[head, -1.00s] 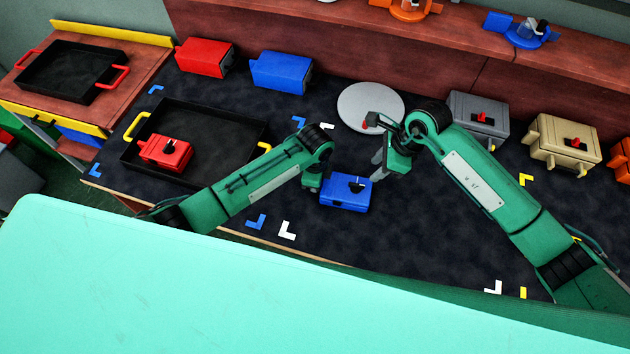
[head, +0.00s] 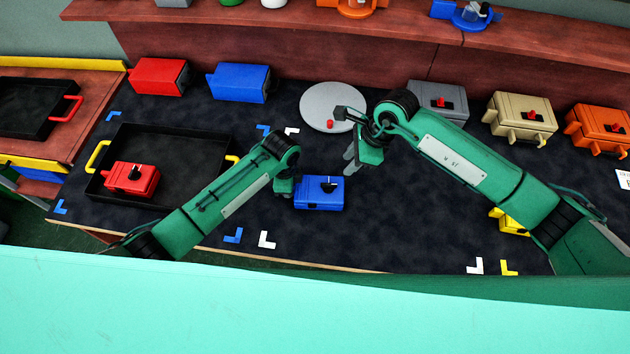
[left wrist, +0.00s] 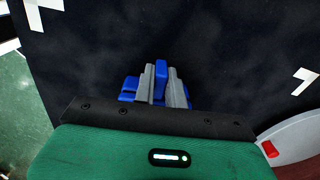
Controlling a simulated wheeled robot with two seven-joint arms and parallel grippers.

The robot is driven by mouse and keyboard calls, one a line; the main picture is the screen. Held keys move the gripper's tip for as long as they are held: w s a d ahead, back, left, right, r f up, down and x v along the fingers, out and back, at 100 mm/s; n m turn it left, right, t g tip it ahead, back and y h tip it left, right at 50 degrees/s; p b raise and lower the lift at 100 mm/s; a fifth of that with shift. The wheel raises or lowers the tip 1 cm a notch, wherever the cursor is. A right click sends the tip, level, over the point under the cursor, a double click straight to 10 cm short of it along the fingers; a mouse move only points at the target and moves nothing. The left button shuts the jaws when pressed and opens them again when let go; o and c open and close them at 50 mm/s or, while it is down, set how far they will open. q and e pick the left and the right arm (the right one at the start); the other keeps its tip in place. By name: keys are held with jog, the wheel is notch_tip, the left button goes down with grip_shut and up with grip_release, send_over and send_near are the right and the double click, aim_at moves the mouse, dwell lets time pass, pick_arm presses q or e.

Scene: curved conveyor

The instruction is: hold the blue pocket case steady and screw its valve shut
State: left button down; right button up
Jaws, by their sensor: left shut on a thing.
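The blue pocket case (head: 312,199) stands on the dark table mat, with a dark valve knob (head: 328,185) on its top. My left gripper (head: 288,188) is at the case's left side. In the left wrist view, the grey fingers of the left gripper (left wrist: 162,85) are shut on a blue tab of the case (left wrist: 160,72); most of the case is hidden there. My right gripper (head: 347,137) is up and to the right of the case, fingers apart and empty, clear of the valve.
A grey disc (head: 312,108) with a small red piece (head: 330,125) lies behind the right gripper. A black tray (head: 190,143) holding a red case (head: 130,182) is at left. Red, blue, grey, tan and orange cases line the back. The mat right of the blue case is clear.

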aim_at(330, 184)
jog(key=x, duration=1.1)
jog(key=shift+s, duration=0.1)
grip_shut()
